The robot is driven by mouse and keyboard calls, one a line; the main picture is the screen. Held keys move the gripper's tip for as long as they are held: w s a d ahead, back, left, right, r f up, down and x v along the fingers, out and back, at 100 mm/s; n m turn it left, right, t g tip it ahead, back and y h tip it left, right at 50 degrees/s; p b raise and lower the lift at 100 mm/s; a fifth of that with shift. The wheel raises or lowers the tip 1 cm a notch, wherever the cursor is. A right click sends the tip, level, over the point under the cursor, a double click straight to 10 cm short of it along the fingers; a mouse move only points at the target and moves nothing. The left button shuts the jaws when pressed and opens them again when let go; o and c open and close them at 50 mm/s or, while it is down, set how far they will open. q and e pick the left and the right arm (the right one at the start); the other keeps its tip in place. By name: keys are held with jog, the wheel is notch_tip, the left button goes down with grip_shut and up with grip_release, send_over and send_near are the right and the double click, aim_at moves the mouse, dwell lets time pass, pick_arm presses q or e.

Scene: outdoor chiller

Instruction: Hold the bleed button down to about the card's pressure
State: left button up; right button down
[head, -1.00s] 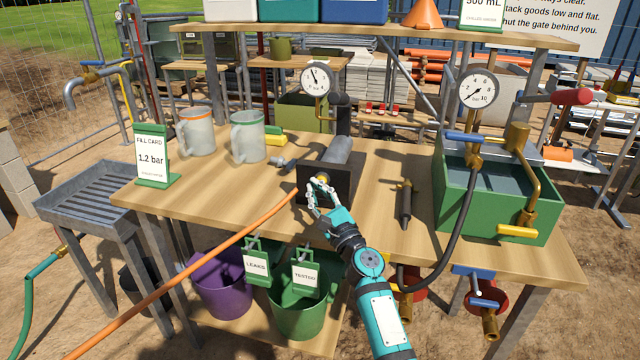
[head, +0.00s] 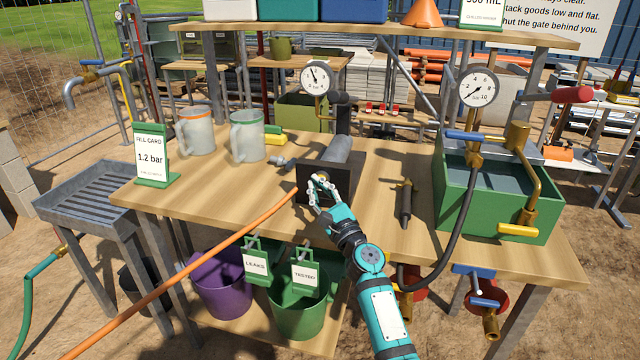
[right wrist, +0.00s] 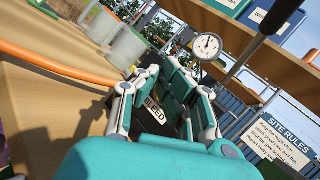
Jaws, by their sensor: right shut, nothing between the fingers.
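The fill card (head: 152,158) reads 1.2 bar and stands in a green holder at the table's left. A dark upright plate (head: 345,183) stands mid-table with a grey cylinder (head: 341,151) behind it. A white gauge (head: 314,78) rises behind; its needle points up and slightly left, and it also shows in the right wrist view (right wrist: 207,46). My right gripper (head: 321,181) is shut and empty, its fingertips at the plate's front. The BLEED label (right wrist: 154,109) shows between its fingers in the wrist view. The button is mostly hidden by the fingers; I cannot tell whether it is pressed. My left gripper is out of view.
An orange hose (head: 190,283) runs to the plate from lower left. Two mugs (head: 197,132) stand at the back left. A dark tool (head: 405,203) lies right of the plate. A green water tank (head: 460,200) with brass pipes stands at the right. Buckets are below the table.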

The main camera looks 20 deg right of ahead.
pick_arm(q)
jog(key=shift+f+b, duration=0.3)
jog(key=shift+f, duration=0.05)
pick_arm(e)
jog(key=shift+w+d, duration=0.35)
jog(key=shift+w, duration=0.1)
dwell(0.5)
jog(key=shift+f, duration=0.2)
dwell(3.3)
jog(key=shift+a, duration=0.1)
jog(key=shift+s+a+p, duration=0.3)
jog(key=shift+s+a, duration=0.15)
jog(key=shift+s, duration=0.25)
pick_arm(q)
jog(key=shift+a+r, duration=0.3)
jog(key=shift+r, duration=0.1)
pick_arm(e)
jog(key=shift+s+a, duration=0.1)
jog(key=shift+s+a, duration=0.2)
jog(key=shift+s, duration=0.1)
pick_arm(q)
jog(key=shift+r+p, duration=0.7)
jog(key=shift+p, duration=0.1)
pick_arm(e)
jog(key=shift+s+a+r, duration=0.1)
jog(key=shift+s+a, duration=0.5)
jog(key=shift+s, duration=0.25)
jog(key=shift+s+a, duration=0.55)
jog(key=shift+s, duration=0.3)
